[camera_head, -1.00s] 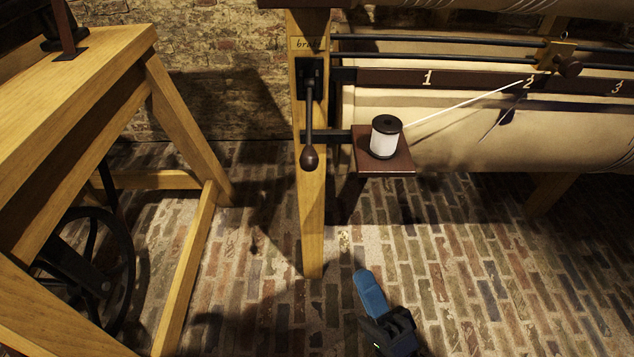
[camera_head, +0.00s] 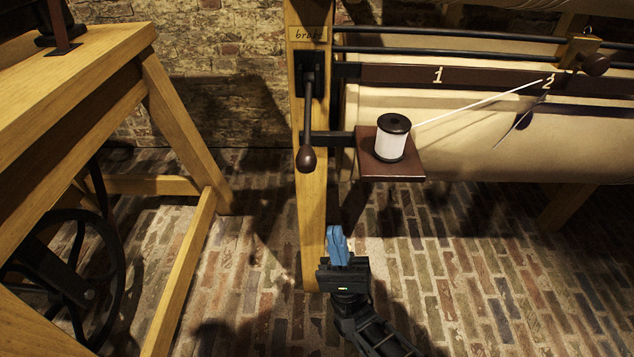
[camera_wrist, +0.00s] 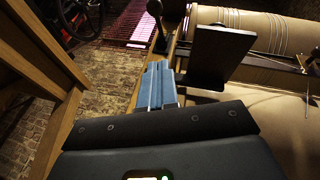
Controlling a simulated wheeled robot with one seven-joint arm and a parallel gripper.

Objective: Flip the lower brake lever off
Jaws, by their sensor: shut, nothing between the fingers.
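The brake lever (camera_head: 308,115) is a dark rod on a black plate on the wooden post (camera_head: 313,220), under a "brake" label. It hangs down, ending in a dark brown knob (camera_head: 306,159). My gripper (camera_head: 337,232) has blue fingers that are shut and empty. It is below and a little right of the knob, apart from it, and overlaps the post's lower part in the head view. In the wrist view the blue fingers (camera_wrist: 158,85) point up the picture, and a dark knob (camera_wrist: 155,9) shows beyond their tips.
A small brown shelf (camera_head: 399,172) with a white spool (camera_head: 391,146) juts out right of the post, above my gripper. A thread runs from the spool to the right, before a cloth roller (camera_head: 480,150). A wooden frame (camera_head: 184,133) stands left. Brick floor lies between.

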